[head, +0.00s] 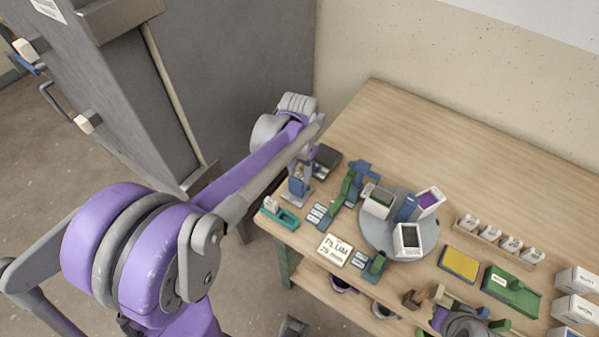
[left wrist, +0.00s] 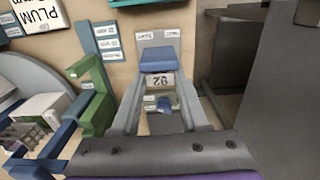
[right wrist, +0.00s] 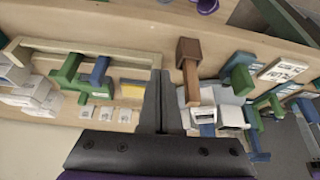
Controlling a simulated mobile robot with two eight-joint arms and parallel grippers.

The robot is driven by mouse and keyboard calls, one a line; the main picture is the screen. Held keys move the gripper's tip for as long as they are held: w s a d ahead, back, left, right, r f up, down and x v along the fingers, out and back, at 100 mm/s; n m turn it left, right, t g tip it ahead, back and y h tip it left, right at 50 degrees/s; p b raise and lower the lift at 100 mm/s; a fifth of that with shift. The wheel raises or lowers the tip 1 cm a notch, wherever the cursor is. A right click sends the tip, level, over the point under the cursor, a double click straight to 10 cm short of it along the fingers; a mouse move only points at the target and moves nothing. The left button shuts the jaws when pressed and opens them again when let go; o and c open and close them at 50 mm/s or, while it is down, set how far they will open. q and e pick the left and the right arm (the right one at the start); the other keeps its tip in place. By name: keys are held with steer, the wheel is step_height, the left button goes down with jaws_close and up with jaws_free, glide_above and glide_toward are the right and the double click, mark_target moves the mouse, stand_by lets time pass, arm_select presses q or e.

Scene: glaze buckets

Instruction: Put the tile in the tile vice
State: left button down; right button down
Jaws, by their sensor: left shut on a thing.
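My left gripper (head: 303,168) is over the table's left end, above a blue stand-like fixture (head: 298,187). In the left wrist view its grey fingers (left wrist: 158,103) are shut on a small pale piece with a printed number (left wrist: 164,80), which seems to be the tile. A blue block (left wrist: 160,58) stands right at the tile's far side. I cannot tell whether this blue fixture is the tile vice or whether the tile is seated in it. My right gripper (right wrist: 160,95) has its dark fingers together, with nothing seen between them.
A green fixture (head: 345,187) stands just right of the left gripper. A round grey turntable (head: 375,238) carries several containers. A teal block (head: 280,214) and a PLUM sign (head: 335,249) lie near the front edge. A tall grey cabinet (head: 225,80) stands left of the table.

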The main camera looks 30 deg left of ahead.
arm_select(q)
steer(key=shift+f, duration=0.3)
arm_select(e)
steer(key=shift+f, duration=0.25)
arm_select(q)
steer(key=shift+c, duration=1.7)
jaws_free()
arm_select(e)
steer(key=shift+r, duration=0.1)
arm_select(q)
steer(key=shift+r+p, duration=1.9)
steer(key=shift+r, duration=1.65)
arm_select(e)
steer(key=r, duration=0.1)
steer(key=w+r, duration=0.1)
steer(key=r, duration=0.3)
steer(key=shift+w, duration=0.3)
steer(key=shift+s, duration=0.1)
arm_select(q)
steer(key=shift+s+d, duration=0.1)
steer(key=s+d+t, duration=0.2)
steer(key=s+d, duration=0.1)
steer(key=s, duration=0.4)
steer(key=s+d+f+t, duration=0.1)
steer(key=s+d+t, duration=0.2)
steer(key=s, duration=0.4)
steer(key=shift+s+d+n+t, duration=0.25)
steer(key=shift+d+n+t, duration=0.05)
steer(key=shift+d+n, duration=0.1)
